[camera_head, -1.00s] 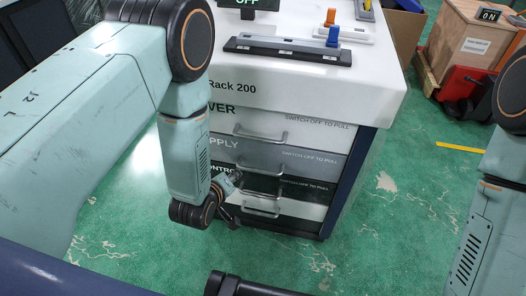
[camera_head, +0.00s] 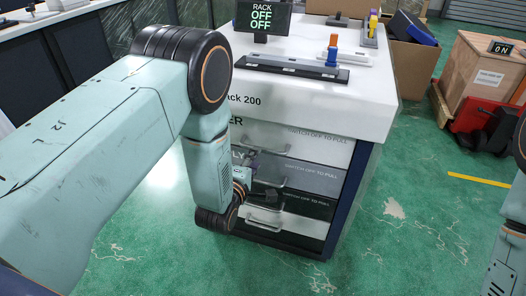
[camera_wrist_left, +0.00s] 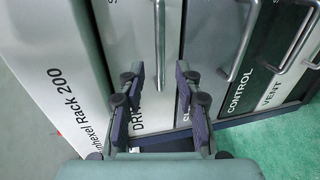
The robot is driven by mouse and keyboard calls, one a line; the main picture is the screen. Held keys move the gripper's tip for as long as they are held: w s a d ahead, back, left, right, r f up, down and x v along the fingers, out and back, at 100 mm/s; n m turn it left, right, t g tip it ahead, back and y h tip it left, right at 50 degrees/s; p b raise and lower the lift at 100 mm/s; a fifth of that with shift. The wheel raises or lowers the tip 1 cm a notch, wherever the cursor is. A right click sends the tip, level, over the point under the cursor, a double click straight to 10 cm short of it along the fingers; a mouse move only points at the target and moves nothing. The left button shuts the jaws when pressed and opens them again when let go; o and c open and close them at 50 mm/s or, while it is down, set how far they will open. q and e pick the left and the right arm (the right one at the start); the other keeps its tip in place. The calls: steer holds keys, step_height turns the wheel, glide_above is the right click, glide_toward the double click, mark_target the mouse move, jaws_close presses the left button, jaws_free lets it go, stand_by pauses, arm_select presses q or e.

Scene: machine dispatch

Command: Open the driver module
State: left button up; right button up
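The driver module is the white top drawer (camera_head: 318,147) of the rack; it is shut, and my left arm hides part of its label. In the left wrist view its bar handle (camera_wrist_left: 159,40) stands just ahead of my fingers, in line with the gap between them. My left gripper (camera_wrist_left: 160,82) is open and empty. In the head view the left gripper (camera_head: 250,168) is small and dark, in front of the drawer fronts and partly hidden by my wrist. My right gripper is out of view; only part of that arm shows at the right edge.
Below are the shut grey supply (camera_head: 318,177), dark control (camera_head: 312,203) and white vent (camera_head: 305,226) drawers. A screen (camera_head: 262,17) on top reads RACK OFF OFF; an orange lever (camera_head: 333,42) stands near. A wooden crate (camera_head: 480,75) is at right.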

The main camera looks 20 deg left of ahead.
mark_target(263, 149)
arm_select(q)
steer(key=b+x, duration=0.2)
steer(key=x, duration=0.5)
steer(key=shift+f+b, duration=0.1)
steer(key=shift+b, duration=0.3)
steer(key=shift+w, duration=0.35)
jaws_close()
